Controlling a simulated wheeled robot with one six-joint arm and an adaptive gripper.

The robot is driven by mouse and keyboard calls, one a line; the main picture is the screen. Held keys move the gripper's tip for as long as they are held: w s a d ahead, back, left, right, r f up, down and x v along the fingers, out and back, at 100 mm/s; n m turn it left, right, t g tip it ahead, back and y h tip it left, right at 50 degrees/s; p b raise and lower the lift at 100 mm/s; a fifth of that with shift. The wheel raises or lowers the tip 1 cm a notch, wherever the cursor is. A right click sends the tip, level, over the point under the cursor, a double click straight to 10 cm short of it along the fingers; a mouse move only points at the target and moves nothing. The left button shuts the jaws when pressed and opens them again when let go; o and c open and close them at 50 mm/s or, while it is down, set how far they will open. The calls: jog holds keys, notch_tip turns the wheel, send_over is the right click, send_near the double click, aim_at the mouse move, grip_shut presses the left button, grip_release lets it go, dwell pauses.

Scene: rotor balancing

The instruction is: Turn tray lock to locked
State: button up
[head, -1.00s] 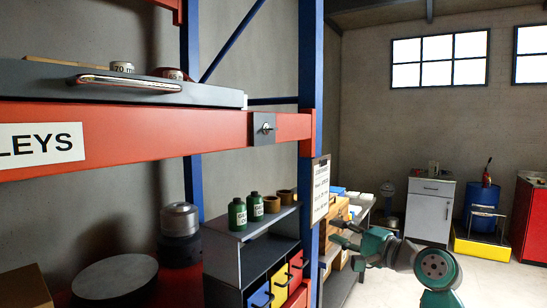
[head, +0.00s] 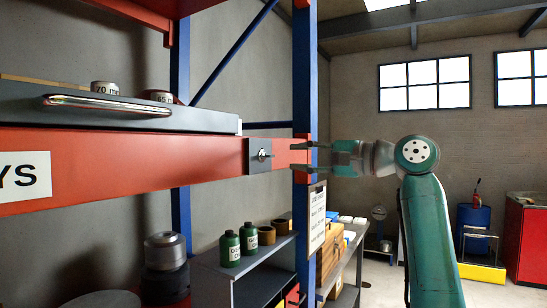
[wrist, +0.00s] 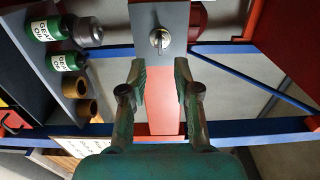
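The tray lock is a small metal turn knob (head: 262,155) on a grey plate (head: 254,168), fixed to the red shelf beam (head: 120,160). In the wrist view the knob (wrist: 160,39) sits on its plate ahead of the fingertips. Above the beam is the grey tray (head: 215,122) with a chrome bar handle (head: 105,106). My gripper (head: 311,157) is open and empty, level with the knob and to its right, pointing at it. In the wrist view its two fingers (wrist: 160,72) are apart with the red beam between them; they do not touch the knob.
A blue upright post (head: 304,80) stands beside my gripper. Green gear oil bottles (head: 230,248) stand on a small grey shelf unit below. Marked rings (head: 105,88) sit on the tray. A hanging clipboard (head: 317,215) is below my gripper.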

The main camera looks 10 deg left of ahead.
aim_at(273, 156)
jog(key=x, duration=0.7)
jog(key=shift+f, duration=0.1)
grip_shut()
